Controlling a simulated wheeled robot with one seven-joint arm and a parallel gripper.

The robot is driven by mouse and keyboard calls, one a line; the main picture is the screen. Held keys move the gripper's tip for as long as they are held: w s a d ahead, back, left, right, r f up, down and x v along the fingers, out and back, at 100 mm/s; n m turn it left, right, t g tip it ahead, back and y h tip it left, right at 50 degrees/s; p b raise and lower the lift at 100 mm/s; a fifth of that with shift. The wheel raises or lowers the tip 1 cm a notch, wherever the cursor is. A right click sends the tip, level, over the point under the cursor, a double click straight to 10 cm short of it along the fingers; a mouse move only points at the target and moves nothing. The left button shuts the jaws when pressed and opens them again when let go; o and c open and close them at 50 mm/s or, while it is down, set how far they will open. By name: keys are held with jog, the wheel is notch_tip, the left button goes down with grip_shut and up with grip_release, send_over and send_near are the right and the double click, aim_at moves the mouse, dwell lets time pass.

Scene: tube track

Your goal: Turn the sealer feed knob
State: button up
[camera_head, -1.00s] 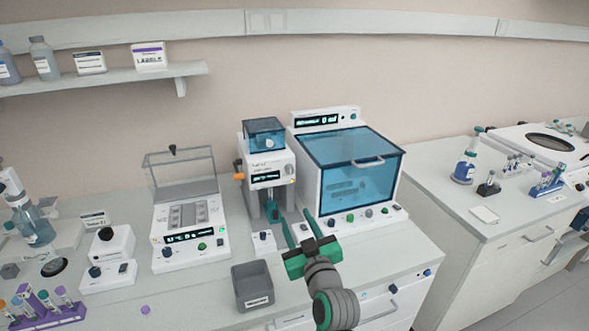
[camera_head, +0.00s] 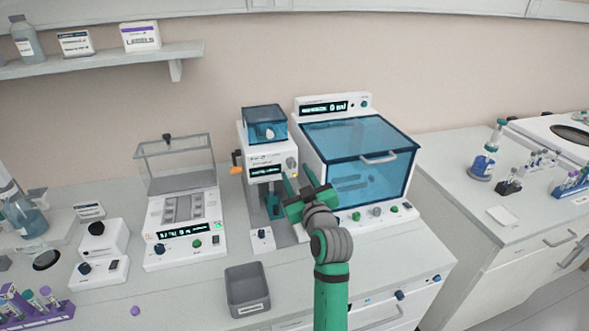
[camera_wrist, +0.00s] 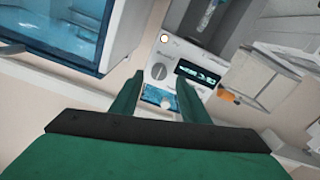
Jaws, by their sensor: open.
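The sealer, a white unit (camera_head: 266,155) with a blue clear box on top, a lit display and an orange handle, stands mid-bench in the head view. Its grey round knob (camera_head: 291,163) is on the upper right of its front. In the wrist view the knob (camera_wrist: 159,73) shows left of the lit display, with its lettering too blurred to read. My gripper (camera_head: 298,173), with green fingers, is open and empty, just in front of the sealer. In the wrist view my gripper (camera_wrist: 160,82) points toward the knob, which appears between the fingertips; contact is not visible.
A white cabinet with a blue clear lid (camera_head: 360,155) stands close on the right of the sealer. A small white control box (camera_head: 262,240) sits at its foot. A grey bin (camera_head: 247,285) is in front. A clear-lidded device (camera_head: 185,225) is on the left.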

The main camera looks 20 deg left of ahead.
aim_at(293, 166)
jog(key=shift+x, duration=1.85)
jog(key=shift+c, duration=0.5)
grip_shut()
jog(key=shift+d, duration=0.1)
jog(key=m, duration=0.4)
jog(key=shift+m, duration=0.3)
jog(key=m, duration=0.4)
jog(key=shift+m, duration=0.3)
jog(key=m, duration=0.4)
jog(key=shift+m, duration=2.3)
